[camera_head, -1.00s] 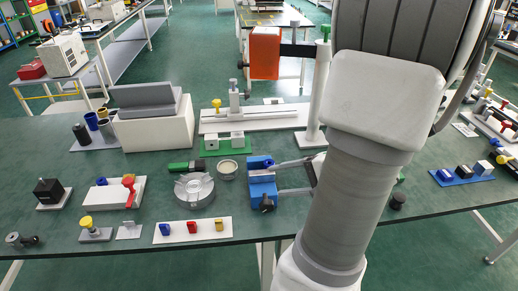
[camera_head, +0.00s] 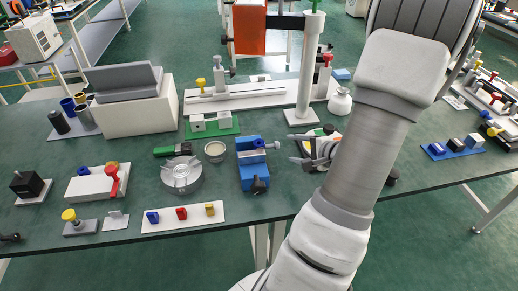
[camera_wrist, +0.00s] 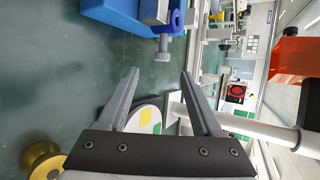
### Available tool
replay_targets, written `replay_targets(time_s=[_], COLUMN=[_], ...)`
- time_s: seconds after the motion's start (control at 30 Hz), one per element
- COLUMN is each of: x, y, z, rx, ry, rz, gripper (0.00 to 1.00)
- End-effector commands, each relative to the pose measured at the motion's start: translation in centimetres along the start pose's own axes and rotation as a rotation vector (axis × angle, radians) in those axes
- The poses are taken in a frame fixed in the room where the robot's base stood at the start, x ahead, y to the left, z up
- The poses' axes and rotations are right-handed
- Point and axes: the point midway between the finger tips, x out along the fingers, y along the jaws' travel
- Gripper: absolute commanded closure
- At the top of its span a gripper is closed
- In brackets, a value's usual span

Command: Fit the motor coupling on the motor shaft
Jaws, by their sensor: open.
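My gripper (camera_head: 291,148) is open and empty over the bench, right of the blue vise (camera_head: 252,165). In the wrist view its two fingers (camera_wrist: 160,75) are spread with nothing between them. A black block (camera_head: 27,184) with a small pale part on top stands on a grey plate at the far left; it looks like the motor, its shaft too small to make out. It is far from my gripper. A small dark round part (camera_head: 9,238) at the left picture edge is partly cut off. I cannot tell which part is the coupling.
A round disc (camera_wrist: 145,115) with green and yellow patches lies near my fingers. A white post (camera_head: 304,85) carrying an orange box (camera_head: 249,30) stands behind. A grey round fixture (camera_head: 181,175) and a white strip (camera_head: 215,221) lie left. A brass spool (camera_wrist: 42,160) is low in the wrist view.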

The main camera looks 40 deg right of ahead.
Motion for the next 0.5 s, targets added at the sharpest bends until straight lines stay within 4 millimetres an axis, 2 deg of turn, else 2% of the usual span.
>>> replay_targets(time_s=[0.27, 0.5], x=[2.2, 5.7], y=[-0.1, -0.2], z=[0.1, 0.1], rx=[0.000, 0.000], ry=[-0.002, -0.002], rz=[0.000, 0.000], gripper=[0.33, 0.33])
